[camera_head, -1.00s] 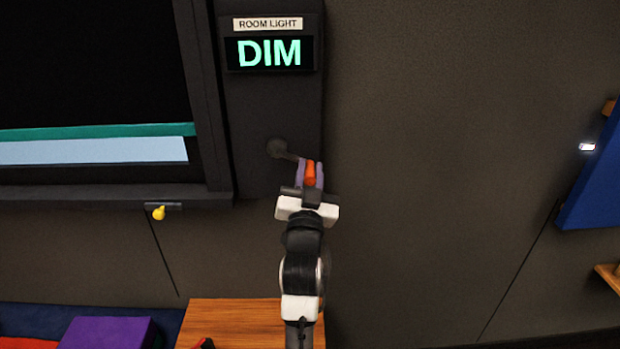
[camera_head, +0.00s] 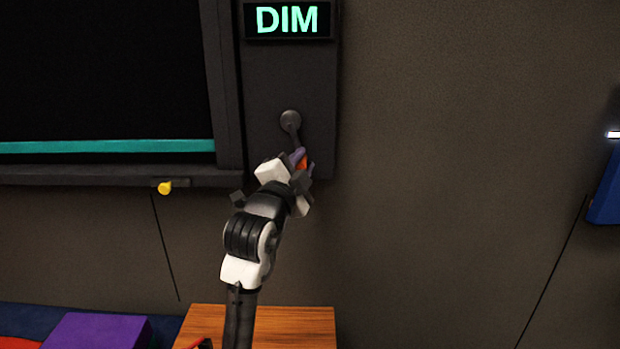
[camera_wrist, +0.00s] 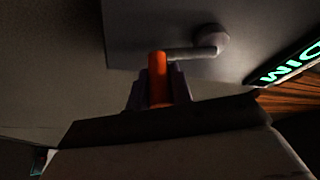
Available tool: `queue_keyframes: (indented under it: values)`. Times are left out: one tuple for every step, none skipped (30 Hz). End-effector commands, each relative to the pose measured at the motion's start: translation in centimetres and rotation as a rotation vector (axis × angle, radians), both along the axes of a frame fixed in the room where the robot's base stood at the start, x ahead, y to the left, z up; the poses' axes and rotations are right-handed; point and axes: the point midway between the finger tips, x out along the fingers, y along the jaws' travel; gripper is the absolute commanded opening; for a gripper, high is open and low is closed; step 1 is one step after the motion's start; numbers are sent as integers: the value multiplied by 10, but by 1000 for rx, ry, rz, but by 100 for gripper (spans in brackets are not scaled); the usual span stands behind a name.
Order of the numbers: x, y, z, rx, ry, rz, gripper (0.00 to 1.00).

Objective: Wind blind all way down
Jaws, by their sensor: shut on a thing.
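The black blind (camera_head: 105,70) fills the window frame in the head view, with a teal bar (camera_head: 110,146) along its lower edge. The bar sits close to the sill, and no pale strip shows under it. The crank (camera_head: 291,122) is on the dark panel to the right of the window, its arm pointing down and slightly right. My gripper (camera_head: 302,161) is shut on the orange crank handle, which shows between the fingers in the wrist view (camera_wrist: 158,78). The crank arm (camera_wrist: 190,53) also shows there.
A lit sign reading DIM (camera_head: 287,20) is above the crank. A wooden surface (camera_head: 310,320) and a purple block (camera_head: 97,332) are below.

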Motion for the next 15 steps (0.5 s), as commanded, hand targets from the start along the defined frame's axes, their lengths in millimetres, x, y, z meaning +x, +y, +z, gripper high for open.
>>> queue_keyframes:
  values:
    - [0,4,-5,41,0,4,0]
    - [0,6,-5,65,-1,3,0]
    - [1,8,-5,95,1,4,0]
    - [1,9,-5,115,0,2,0]
    - [1,11,-5,135,1,3,0]
    - [1,13,-5,160,1,3,0]
    - [1,14,-5,178,0,3,0]
    - [0,15,-5,194,0,3,0]
    - [1,17,-5,215,0,3,0]
    - [1,18,-5,229,1,3,0]
    - [1,19,-5,241,1,3,0]
    - [1,20,-5,257,1,3,0]
    - [1,21,-5,267,1,3,0]
    - [1,21,-4,276,1,4,0]
    - [1,22,-4,287,0,3,0]
